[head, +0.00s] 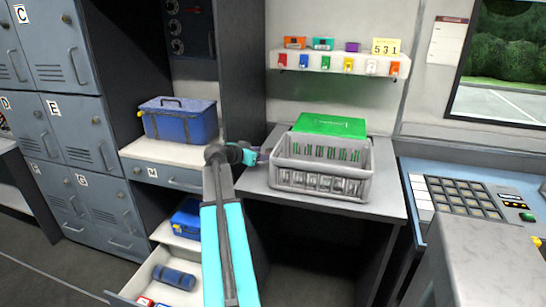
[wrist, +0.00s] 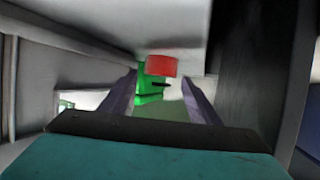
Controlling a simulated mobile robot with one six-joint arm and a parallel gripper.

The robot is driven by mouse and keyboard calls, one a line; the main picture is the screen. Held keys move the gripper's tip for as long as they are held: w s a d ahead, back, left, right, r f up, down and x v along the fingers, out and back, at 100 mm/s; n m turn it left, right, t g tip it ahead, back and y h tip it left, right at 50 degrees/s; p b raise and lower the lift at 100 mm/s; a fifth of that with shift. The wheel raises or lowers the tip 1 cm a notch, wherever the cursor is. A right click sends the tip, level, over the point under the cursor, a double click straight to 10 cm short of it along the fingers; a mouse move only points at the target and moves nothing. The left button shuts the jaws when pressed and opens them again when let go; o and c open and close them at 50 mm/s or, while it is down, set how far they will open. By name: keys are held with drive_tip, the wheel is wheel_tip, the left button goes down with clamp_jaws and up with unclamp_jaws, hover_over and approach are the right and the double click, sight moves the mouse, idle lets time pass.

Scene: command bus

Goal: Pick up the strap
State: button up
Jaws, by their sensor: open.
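I cannot make out anything that is clearly a strap in either view. My gripper (head: 262,156) is at the left side of the grey crate (head: 322,181) on the desk, at the end of my teal arm. In the wrist view my gripper's two fingers (wrist: 158,105) are apart with nothing visibly held. Beyond them are a green thing (wrist: 149,82) and a red block-like thing (wrist: 161,66), which I cannot identify. A dark blue roll (head: 174,277) lies in the open lower drawer (head: 150,294); I cannot tell what it is.
A green box (head: 330,125) stands behind the crate. A shelf (head: 338,63) with several coloured items is above. A blue toolbox (head: 179,121) sits on the left counter. A keypad console (head: 470,199) is at right. A dark tall panel (head: 242,65) stands left of the desk.

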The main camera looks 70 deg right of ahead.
drive_tip(key=shift+p+x, duration=0.8)
drive_tip(key=shift+x, duration=1.75)
drive_tip(key=c, duration=0.9)
drive_tip(key=shift+r, duration=0.2)
wheel_tip(320, 180, up, 18)
drive_tip(key=shift+f+b, duration=0.15)
drive_tip(key=shift+b, duration=0.95)
